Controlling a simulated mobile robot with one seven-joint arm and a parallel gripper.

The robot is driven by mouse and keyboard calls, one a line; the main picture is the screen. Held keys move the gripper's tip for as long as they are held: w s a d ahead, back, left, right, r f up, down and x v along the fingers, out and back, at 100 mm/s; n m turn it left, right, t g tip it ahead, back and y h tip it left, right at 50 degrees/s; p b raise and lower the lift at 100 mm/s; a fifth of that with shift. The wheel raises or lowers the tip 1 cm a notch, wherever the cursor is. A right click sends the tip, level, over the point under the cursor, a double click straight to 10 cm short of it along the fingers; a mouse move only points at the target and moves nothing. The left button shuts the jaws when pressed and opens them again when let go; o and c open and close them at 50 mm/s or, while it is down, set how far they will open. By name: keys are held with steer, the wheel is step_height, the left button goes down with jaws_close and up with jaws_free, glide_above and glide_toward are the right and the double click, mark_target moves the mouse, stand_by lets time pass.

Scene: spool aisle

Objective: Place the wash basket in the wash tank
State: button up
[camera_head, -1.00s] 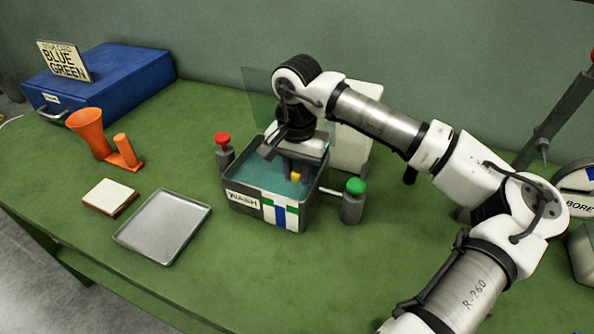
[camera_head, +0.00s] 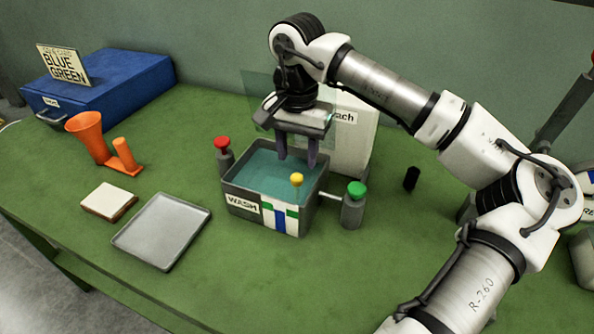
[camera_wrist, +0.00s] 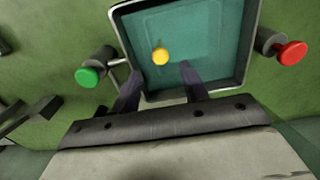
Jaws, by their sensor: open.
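The wash tank (camera_head: 244,208) is a grey open box labelled WASH, filled with teal liquid; it also shows in the wrist view (camera_wrist: 247,45). A yellow knob (camera_head: 297,179) shows inside the tank and in the wrist view (camera_wrist: 160,57). It looks like the top of the wash basket, whose body I cannot make out clearly in the liquid. My gripper (camera_head: 298,161) is above the tank, fingers pointing down, open and empty. In the wrist view, the fingers (camera_wrist: 160,75) are apart from the knob.
A red-topped post (camera_head: 222,143) and a green-topped post (camera_head: 356,190) flank the tank. A white panel (camera_head: 355,137) stands behind it. An empty metal tray (camera_head: 162,231), a white-topped block (camera_head: 109,201), an orange holder (camera_head: 90,135) and a blue case (camera_head: 115,80) are left. Green bench is clear in front.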

steer(key=shift+r, duration=2.65)
